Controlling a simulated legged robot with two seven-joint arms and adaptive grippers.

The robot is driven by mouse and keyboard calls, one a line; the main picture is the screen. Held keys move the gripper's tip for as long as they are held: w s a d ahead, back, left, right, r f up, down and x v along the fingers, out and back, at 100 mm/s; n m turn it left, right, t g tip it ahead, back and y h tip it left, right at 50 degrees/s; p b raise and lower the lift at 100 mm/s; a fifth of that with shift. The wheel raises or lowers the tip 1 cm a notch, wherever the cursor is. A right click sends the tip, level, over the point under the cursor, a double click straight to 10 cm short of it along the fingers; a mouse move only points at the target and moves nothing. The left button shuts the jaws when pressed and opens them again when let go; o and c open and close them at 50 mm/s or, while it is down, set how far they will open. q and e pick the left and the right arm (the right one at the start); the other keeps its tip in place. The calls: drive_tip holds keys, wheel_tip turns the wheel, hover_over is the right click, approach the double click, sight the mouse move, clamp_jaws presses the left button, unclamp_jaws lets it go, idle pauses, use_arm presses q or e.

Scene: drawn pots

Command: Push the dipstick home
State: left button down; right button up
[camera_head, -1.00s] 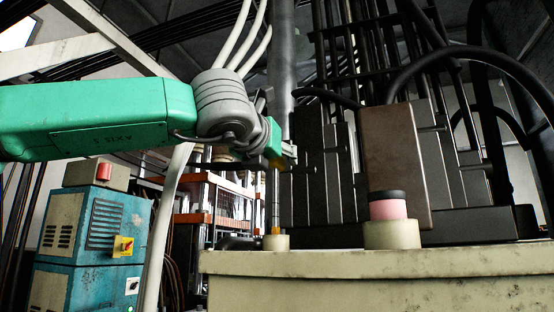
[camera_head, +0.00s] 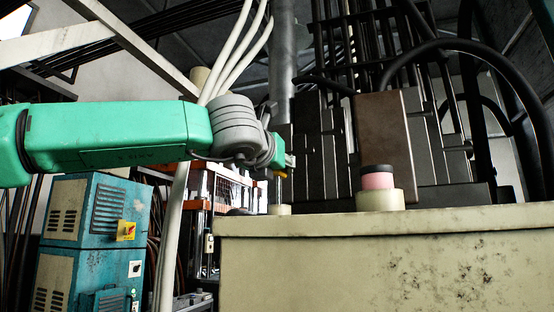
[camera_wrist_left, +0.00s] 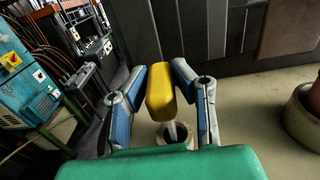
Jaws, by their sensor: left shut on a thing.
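My left gripper (camera_head: 281,170) is shut on the yellow handle of the dipstick, a little above the pale tube collar (camera_head: 279,209) on the cream housing (camera_head: 385,255). A short length of the thin dipstick rod (camera_head: 279,190) shows between the gripper and the collar. In the left wrist view the yellow handle (camera_wrist_left: 160,92) sits between the two blue-and-grey fingers of my left gripper (camera_wrist_left: 159,75). The rod runs down from it to the dark mouth of the collar (camera_wrist_left: 176,132). The handle is clear of the collar. My right gripper is not in view.
A wider collar with a pink and black cap (camera_head: 378,182) stands to the right on the housing. Dark panels (camera_head: 335,155) rise close behind the collar. White hoses (camera_head: 240,50) hang beside my arm. A blue cabinet (camera_head: 85,240) stands at the left.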

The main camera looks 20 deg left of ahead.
use_arm(q)
wheel_tip(320, 180, down, 2)
drive_tip(key=shift+f+b, duration=0.1)
drive_tip(key=shift+b, duration=0.55)
drive_tip(key=c, duration=1.4)
unclamp_jaws()
drive_tip(key=shift+o, duration=0.2)
drive_tip(key=shift+s, duration=0.1)
drive_tip(key=s, duration=1.1)
drive_tip(key=shift+s+a, duration=0.3)
